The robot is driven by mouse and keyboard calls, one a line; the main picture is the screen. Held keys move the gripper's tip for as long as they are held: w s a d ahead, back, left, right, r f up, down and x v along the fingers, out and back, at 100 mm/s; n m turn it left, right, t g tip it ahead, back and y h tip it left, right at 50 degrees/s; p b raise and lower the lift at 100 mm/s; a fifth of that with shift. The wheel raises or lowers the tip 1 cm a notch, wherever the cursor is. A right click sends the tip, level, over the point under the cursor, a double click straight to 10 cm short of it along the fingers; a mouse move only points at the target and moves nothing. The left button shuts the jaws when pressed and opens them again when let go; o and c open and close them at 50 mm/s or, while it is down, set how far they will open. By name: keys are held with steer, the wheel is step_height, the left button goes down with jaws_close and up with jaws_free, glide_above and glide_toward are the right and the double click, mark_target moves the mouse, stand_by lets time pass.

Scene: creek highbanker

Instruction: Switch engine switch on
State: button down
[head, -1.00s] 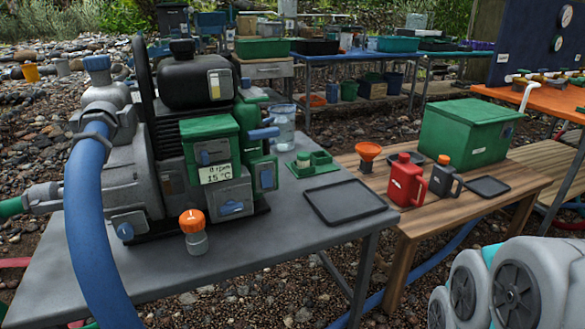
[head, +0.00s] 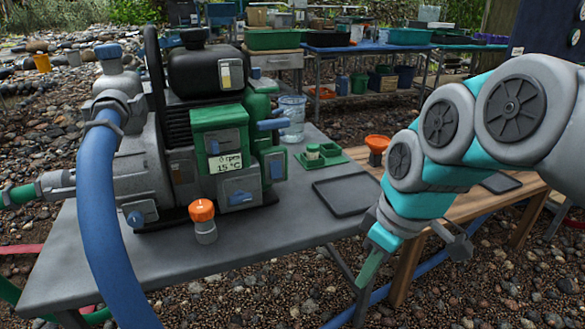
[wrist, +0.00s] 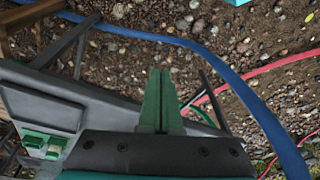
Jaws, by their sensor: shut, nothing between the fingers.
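The engine with pump (head: 200,130) stands on the grey table at the left of the head view. Its green front box (head: 218,125) carries a white display (head: 225,161) reading about 0 rpm and 15 °C. Several blue levers and knobs show on the engine, including one on a lower grey plate (head: 241,198) and one sticking out to the right (head: 271,124). I cannot tell which is the engine switch, nor its position. My gripper (head: 363,284) points down beyond the table's right edge, well apart from the engine. In the wrist view its green fingers (wrist: 160,98) are together and empty.
An orange-capped bottle (head: 203,222) stands before the engine, and a thick blue hose (head: 100,220) curves down at left. A black tray (head: 345,195) and a green tray (head: 322,156) lie on the grey table (head: 270,228). A wooden bench (head: 465,203) stands behind my arm.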

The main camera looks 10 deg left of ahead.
mark_target(276, 170)
steer(key=w+a+r+n+y, duration=0.1)
steer(key=w+a+r+n, duration=0.2)
steer(key=w, duration=0.3)
steer(key=w+a+r+n+t+y, duration=0.1)
steer(key=w+a+r+n+y, duration=0.1)
steer(key=w+a+r+n, duration=0.2)
steer(key=w+a+r+n+y, duration=0.1)
steer(key=w+a+r+n, duration=0.3)
steer(key=w, duration=0.4)
steer(key=shift+r+n+t, duration=0.25)
steer(key=shift+n+t, duration=0.05)
steer(key=shift+n, duration=0.1)
steer(key=w+a+f, duration=0.5)
steer(key=a+f, duration=0.2)
steer(key=f, duration=0.1)
steer(key=shift+w+a+f+p, duration=0.2)
steer(key=shift+f+p, duration=0.1)
steer(key=shift+f, duration=0.1)
steer(key=shift+s, duration=0.1)
